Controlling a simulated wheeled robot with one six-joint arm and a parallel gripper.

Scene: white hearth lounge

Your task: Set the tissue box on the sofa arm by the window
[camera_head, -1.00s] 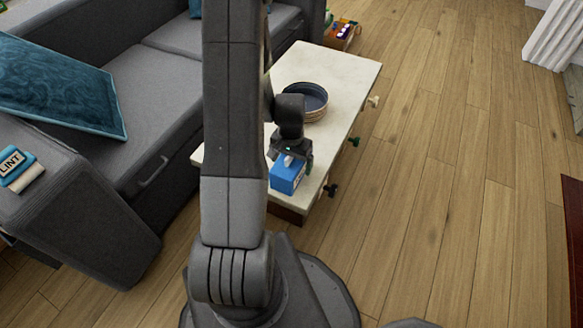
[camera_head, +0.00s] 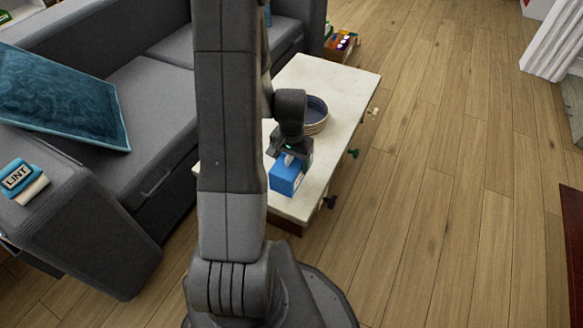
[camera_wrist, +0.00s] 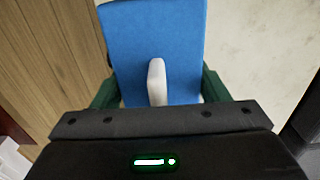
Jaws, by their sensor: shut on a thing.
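The blue tissue box (camera_head: 286,176) with a white tissue on top is at the near end of the pale coffee table. My gripper (camera_head: 291,156) is above it, shut on the box. In the wrist view, the green fingers of my gripper (camera_wrist: 158,88) sit on both sides of the blue tissue box (camera_wrist: 185,35). I cannot tell whether the box touches the tabletop. The near grey sofa arm (camera_head: 75,215) is at the left, with a blue and white lint item (camera_head: 22,180) on it. The window is not in view.
A round woven basket (camera_head: 316,115) stands on the coffee table (camera_head: 345,80). A teal cushion (camera_head: 60,95) leans on the grey sofa. A box of colourful items (camera_head: 340,45) is on the floor behind the table. Open wood floor lies to the right.

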